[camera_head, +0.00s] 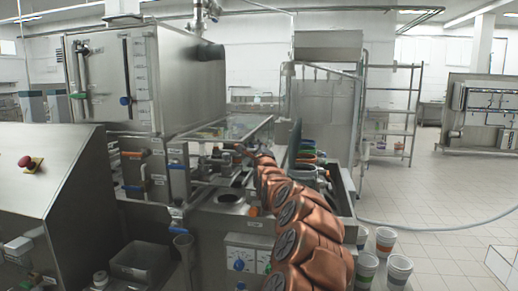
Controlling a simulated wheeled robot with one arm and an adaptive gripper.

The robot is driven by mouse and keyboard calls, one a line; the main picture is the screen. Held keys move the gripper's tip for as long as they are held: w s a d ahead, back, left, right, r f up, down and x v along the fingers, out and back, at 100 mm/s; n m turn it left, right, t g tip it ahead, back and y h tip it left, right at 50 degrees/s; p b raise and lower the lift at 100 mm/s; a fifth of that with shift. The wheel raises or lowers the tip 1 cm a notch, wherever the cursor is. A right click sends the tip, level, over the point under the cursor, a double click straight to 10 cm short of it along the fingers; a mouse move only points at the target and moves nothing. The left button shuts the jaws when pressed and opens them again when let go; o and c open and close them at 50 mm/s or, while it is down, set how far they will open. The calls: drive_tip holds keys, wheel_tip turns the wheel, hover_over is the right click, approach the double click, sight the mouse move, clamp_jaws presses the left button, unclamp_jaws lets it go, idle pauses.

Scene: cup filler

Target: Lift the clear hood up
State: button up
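A clear, see-through cover (243,126) with a metal edge shows behind the valves, right of the big steel tank. I take it to be the hood; its outline is hard to make out. My copper-coloured arm reaches from the bottom of the picture up and away towards it. My gripper (238,151) seems to be the small dark end of the arm, near the cover's lower edge. The fingers are too small and cluttered to tell if they are open or shut, or if they touch the cover.
A big steel tank (150,82) stands at the left, above pipes and valves. A sloped steel cabinet (52,185) with a red button (25,161) is nearer. White cups (399,271) stand on the floor right of my arm. A hose (440,226) crosses the otherwise open floor.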

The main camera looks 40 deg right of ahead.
clamp_jaws()
idle(0.3)
